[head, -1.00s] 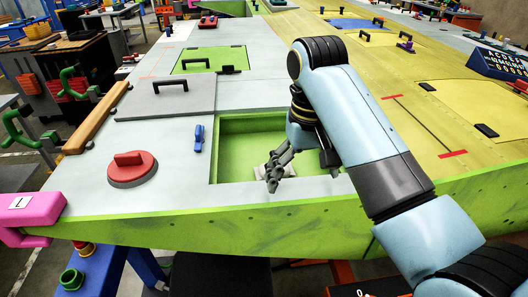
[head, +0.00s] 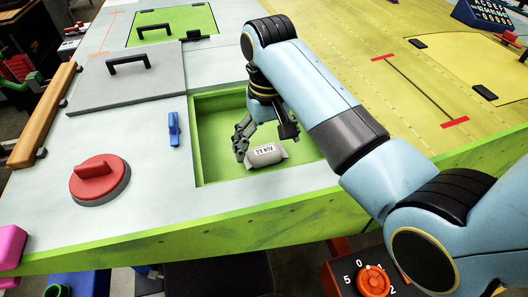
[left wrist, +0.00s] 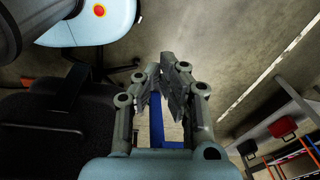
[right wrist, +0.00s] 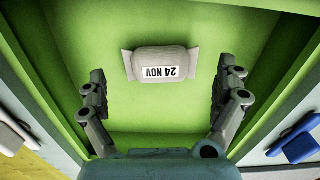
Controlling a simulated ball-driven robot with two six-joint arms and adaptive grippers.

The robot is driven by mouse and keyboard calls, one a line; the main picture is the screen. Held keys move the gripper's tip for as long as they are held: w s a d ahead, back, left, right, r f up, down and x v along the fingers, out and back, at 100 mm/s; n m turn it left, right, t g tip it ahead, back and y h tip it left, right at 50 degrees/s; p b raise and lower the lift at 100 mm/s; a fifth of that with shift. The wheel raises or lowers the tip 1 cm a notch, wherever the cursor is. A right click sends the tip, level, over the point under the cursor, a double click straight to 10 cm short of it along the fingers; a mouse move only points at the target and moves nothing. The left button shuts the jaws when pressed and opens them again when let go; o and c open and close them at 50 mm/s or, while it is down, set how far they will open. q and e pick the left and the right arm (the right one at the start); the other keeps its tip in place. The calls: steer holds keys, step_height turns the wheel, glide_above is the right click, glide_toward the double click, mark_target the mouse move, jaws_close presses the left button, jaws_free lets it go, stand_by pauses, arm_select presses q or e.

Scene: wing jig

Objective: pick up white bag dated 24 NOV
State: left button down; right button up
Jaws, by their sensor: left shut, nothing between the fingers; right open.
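The white bag (head: 265,155) lies on the floor of a green recess (head: 212,165) in the panel. Its label reads 24 NOV, upside down in the right wrist view, where the whole bag (right wrist: 160,58) shows. My right gripper (head: 265,136) is open and empty, reaching down into the recess above the bag. In the right wrist view its fingers (right wrist: 163,82) stand wide apart, one on each side of the bag, apart from it. My left gripper (left wrist: 164,70) is shut and empty in the left wrist view, away from the panel; the head view does not show it.
The recess walls rise around the right gripper. On the panel stand a blue clip (head: 174,130), a red knob (head: 97,178) and a grey lid with a black handle (head: 128,63). An orange dial (head: 373,281) is below the front edge.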

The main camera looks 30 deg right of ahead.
mark_target(266, 154)
steer(key=f, duration=0.3)
steer(key=f+p, duration=0.1)
steer(key=shift+w+f, duration=0.25)
steer(key=shift+f, duration=0.15)
steer(key=c, duration=1.2)
